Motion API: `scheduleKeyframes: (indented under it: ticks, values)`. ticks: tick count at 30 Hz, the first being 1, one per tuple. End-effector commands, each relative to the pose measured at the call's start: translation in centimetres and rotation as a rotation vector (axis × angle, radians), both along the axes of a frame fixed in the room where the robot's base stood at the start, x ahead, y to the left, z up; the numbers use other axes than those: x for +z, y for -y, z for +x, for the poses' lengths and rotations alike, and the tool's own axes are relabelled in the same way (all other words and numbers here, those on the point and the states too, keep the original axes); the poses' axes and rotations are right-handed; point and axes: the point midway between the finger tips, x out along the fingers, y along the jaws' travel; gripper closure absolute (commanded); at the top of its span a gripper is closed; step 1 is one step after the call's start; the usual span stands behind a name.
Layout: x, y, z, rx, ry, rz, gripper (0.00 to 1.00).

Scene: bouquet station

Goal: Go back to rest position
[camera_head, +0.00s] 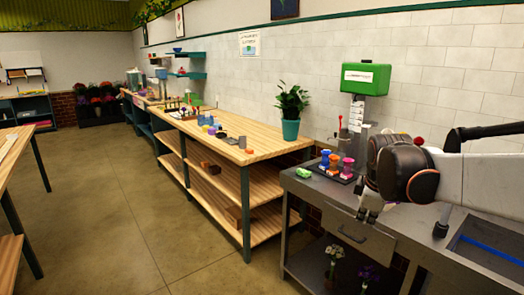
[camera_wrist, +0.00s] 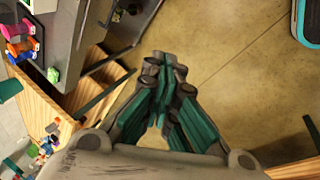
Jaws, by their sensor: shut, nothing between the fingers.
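My gripper (camera_head: 370,207) is at the end of my arm at the right of the head view, in front of the grey metal counter. It hangs above the floor side of the counter, over its front edge. In the wrist view my gripper (camera_wrist: 165,90) points at the floor, its green-lined fingers drawn together with nothing held between them.
The floor (camera_head: 120,200) at left is clear.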

Motion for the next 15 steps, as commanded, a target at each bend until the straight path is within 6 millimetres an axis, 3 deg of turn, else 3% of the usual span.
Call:
scheduleKeyframes:
  ticks: [1, 7, 15]
  values:
    - [0.4, -0.6, -1.8, -0.045, 0.017, 0.026, 1.00]
    - [1.2, -2.9, -7.9, -0.251, 0.088, 0.151, 1.00]
    - [0.2, -5.3, -15.9, -0.524, 0.170, 0.337, 1.00]
